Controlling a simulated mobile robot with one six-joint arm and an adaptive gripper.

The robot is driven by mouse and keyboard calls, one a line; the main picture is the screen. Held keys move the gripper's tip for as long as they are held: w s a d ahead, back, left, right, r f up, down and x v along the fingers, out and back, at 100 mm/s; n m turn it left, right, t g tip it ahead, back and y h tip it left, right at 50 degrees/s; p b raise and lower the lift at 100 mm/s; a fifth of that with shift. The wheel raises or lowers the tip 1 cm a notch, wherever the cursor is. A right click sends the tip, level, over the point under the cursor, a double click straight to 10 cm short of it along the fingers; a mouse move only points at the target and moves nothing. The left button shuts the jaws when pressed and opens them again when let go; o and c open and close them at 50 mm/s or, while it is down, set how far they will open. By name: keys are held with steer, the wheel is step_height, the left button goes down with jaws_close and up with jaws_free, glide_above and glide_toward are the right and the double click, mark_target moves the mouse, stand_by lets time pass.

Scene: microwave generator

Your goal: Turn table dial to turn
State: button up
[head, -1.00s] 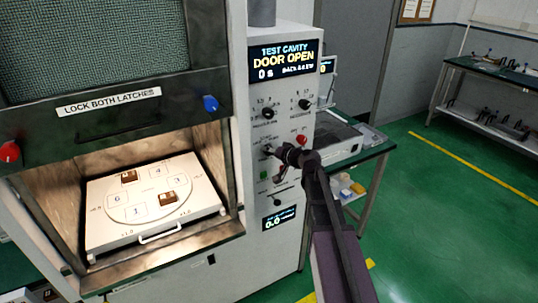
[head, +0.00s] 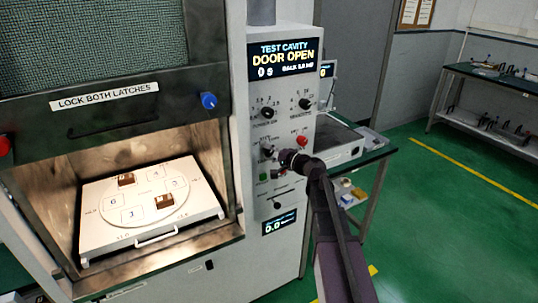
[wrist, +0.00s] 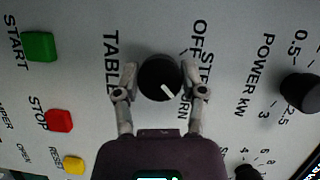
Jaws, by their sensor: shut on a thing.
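The table dial (wrist: 157,76) is a round black knob with a white pointer line, on the white panel beside the word TABLE in the wrist view. Its pointer slants to the lower right, toward lettering ending in URN; a finger partly covers the labels. My gripper (wrist: 160,80) is shut on the dial, one finger on each side. In the head view my gripper (head: 283,158) is at the middle of the control panel (head: 285,225), hiding most of the dial. The round turntable (head: 149,192) with numbered spots and two small brown blocks sits inside the open cavity.
A power dial (wrist: 299,92) lies right of my gripper in the wrist view. Green start (wrist: 39,46), red stop (wrist: 59,121) and yellow reset (wrist: 73,165) buttons lie left. The display (head: 283,59) reads DOOR OPEN. A green-topped table (head: 375,152) stands right of the panel.

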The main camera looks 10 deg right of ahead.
stand_by(0.3)
steer(key=o, duration=1.2)
steer(key=shift+c, duration=0.2)
steer(key=shift+r+n+p, duration=0.1)
steer(key=shift+n+p, duration=0.2)
steer(key=shift+p, duration=0.05)
